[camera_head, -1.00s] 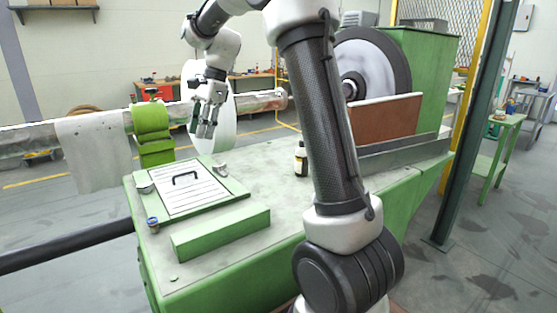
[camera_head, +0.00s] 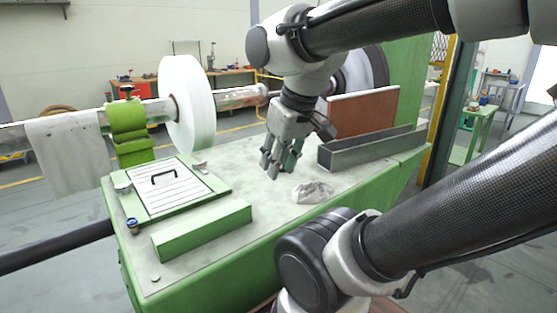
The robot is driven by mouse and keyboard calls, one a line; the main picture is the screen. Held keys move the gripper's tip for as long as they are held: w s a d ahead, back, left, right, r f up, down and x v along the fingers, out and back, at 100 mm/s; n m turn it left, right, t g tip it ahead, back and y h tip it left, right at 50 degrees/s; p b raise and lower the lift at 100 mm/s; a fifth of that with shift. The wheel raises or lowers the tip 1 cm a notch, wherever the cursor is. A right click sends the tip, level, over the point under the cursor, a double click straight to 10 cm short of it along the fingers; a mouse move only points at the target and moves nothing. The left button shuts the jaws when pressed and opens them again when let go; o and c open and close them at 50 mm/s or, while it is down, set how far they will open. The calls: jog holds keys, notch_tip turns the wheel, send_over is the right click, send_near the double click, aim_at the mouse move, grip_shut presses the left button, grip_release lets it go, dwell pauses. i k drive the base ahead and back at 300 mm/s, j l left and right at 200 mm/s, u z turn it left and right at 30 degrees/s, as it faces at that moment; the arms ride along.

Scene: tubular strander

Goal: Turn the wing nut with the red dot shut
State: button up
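My gripper (camera_head: 270,170) hangs over the middle of the green machine's grey top, fingers pointing down. Its fingers look apart, with nothing seen between them. To its left, a hatch cover (camera_head: 180,190) with a black handle (camera_head: 163,176) lies on the top. Small fasteners sit around it: a silvery one (camera_head: 122,187) at the left edge, one (camera_head: 199,167) at the far right corner, and a blue-topped one (camera_head: 132,225) near the front left corner. They are too small to tell which is a wing nut or carries a red dot. My gripper is clear of them all.
A green bar (camera_head: 203,230) lies in front of the cover. A crumpled pale rag (camera_head: 312,192) and a grey channel (camera_head: 350,152) lie to the right. A green clamp (camera_head: 127,125) and a white disc (camera_head: 188,105) on the tube stand behind.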

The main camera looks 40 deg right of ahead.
aim_at(200, 167)
jog(key=j+z, duration=0.1)
jog(key=j, duration=0.75)
jog(key=k+j, duration=0.1)
jog(key=j, duration=0.75)
jog(key=j+z, duration=0.15)
jog(key=j, duration=0.7)
jog(key=j+z, duration=0.15)
jog(key=z, duration=1.1)
jog(key=k+l, duration=0.05)
